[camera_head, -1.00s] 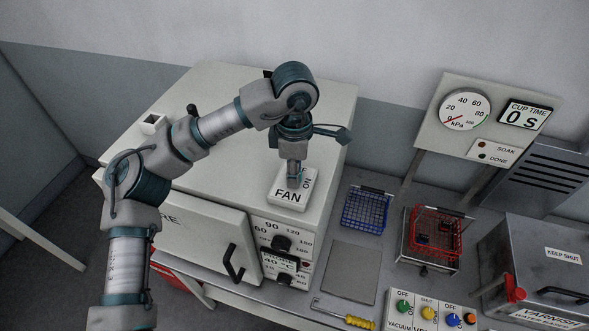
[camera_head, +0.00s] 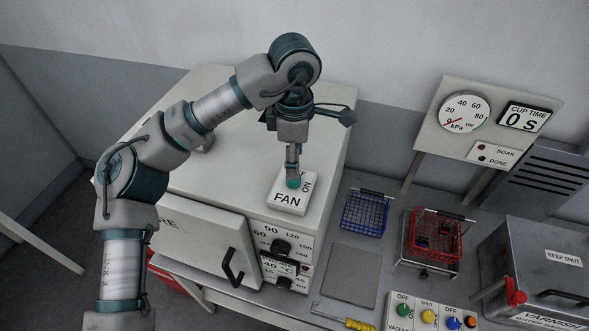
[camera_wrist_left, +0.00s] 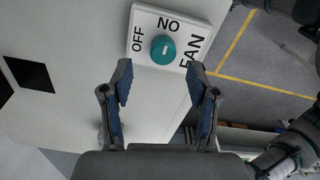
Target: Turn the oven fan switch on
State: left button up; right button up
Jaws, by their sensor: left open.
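The fan switch is a white plate (camera_head: 287,203) marked FAN on top of the oven (camera_head: 240,110), near its front right corner. Its round teal knob (camera_head: 294,182) shows just below my left gripper (camera_head: 292,168). In the left wrist view the knob (camera_wrist_left: 163,50) has a small white mark, with OFF, ON and FAN lettered around it on the plate (camera_wrist_left: 197,32). My left gripper (camera_wrist_left: 160,76) is open there, its two fingers apart and empty, with the knob beyond the gap between the tips. Which label the mark points to is unclear. My right gripper is not in view.
The oven door (camera_head: 205,240) is at the front, beside dials (camera_head: 281,245). Right of the oven are a blue basket (camera_head: 365,212), a red basket (camera_head: 434,235), a grey plate (camera_head: 350,274) and a button panel (camera_head: 428,312). A gauge panel (camera_head: 490,120) stands behind.

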pick_arm(q)
notch_tip(320, 180, up, 7)
jog(key=shift+f, duration=0.15)
dwell(0.5)
